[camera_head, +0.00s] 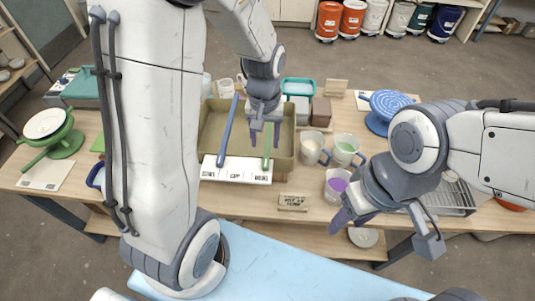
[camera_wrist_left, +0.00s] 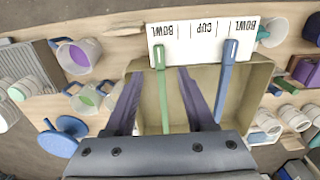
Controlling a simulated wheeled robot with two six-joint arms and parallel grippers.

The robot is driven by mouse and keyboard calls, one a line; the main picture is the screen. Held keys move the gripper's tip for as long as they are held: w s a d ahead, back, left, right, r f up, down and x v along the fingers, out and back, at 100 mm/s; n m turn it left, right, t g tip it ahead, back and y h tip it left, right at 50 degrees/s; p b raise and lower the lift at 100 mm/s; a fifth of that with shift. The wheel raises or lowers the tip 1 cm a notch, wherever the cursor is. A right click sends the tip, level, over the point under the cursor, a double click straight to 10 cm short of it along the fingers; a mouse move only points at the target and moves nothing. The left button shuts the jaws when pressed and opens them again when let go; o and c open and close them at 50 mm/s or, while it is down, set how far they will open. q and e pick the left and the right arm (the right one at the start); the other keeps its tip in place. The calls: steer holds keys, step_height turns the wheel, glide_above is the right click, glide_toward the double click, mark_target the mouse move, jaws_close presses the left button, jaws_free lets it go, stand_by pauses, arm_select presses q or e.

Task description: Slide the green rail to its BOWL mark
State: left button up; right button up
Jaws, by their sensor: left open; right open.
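The green rail (camera_head: 266,150) lies along the olive tray (camera_head: 283,160), its near end over the white label strip (camera_head: 236,170). The strip reads BOWL, CUP, BOWL. The green rail's end is by the right-hand BOWL word; exact alignment with the mark cannot be told. It also shows in the left wrist view (camera_wrist_left: 162,90). A blue rail (camera_head: 227,131) lies further left, its end between BOWL and CUP. My left gripper (camera_head: 265,139) is open, its purple fingers on either side of the green rail, apart from it. My right gripper (camera_head: 352,219) is open and empty near the table's front edge.
A green stand with a bowl (camera_head: 62,140) is at the left.

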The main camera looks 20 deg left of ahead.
mark_target(266, 162)
arm_select(q)
step_height(266, 162, down, 9)
steer(key=shift+d+r+p, duration=0.1)
steer(key=shift+p, duration=0.5)
jaws_close()
stand_by(1.2)
